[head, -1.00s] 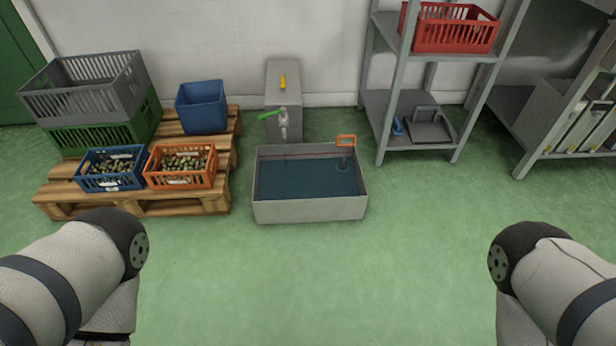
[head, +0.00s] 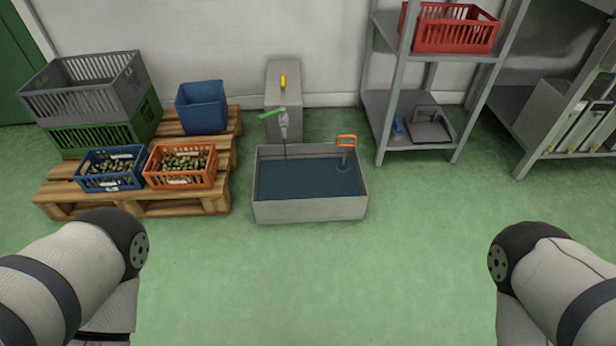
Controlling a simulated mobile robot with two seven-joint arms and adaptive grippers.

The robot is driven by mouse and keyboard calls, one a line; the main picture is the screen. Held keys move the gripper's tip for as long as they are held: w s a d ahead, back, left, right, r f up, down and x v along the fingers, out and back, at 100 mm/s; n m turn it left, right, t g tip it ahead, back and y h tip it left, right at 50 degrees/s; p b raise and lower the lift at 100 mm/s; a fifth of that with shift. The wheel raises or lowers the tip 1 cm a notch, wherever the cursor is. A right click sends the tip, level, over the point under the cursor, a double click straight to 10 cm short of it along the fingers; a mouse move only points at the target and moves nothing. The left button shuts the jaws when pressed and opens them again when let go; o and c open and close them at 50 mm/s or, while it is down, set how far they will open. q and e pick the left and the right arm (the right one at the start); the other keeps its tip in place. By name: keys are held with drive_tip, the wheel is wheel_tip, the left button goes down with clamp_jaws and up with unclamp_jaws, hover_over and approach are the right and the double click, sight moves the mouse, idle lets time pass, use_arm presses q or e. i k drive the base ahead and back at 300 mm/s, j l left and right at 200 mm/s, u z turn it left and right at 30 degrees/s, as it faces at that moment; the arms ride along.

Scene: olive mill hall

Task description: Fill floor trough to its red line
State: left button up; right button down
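The grey floor trough (head: 310,211) stands on the green floor in the head view, with dark blue water (head: 305,178) in it. A thin dark line, apparently a stream, runs from the spout down to the water. An orange handle (head: 346,141) tops an upright rod at the trough's back right, with a ring on the water near it. Only my arm links show, at the lower left and right; both grippers are out of view.
A wooden pallet (head: 184,206) left of the trough carries a blue crate (head: 111,170) and an orange crate (head: 181,167) of olives, plus other bins. A metal shelf (head: 413,101) with a dustpan (head: 430,127) stands at right. Floor before the trough is clear.

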sight(282, 110)
drive_tip(key=i+j, duration=0.2)
drive_tip(key=i, duration=0.3)
drive_tip(key=i+j+z, duration=0.1)
drive_tip(key=i, duration=0.35)
drive_tip(key=i+j, duration=0.35)
drive_tip(key=i, duration=0.15)
drive_tip(key=i+j+z, duration=0.1)
drive_tip(key=i, duration=0.35)
drive_tip(key=j, duration=0.1)
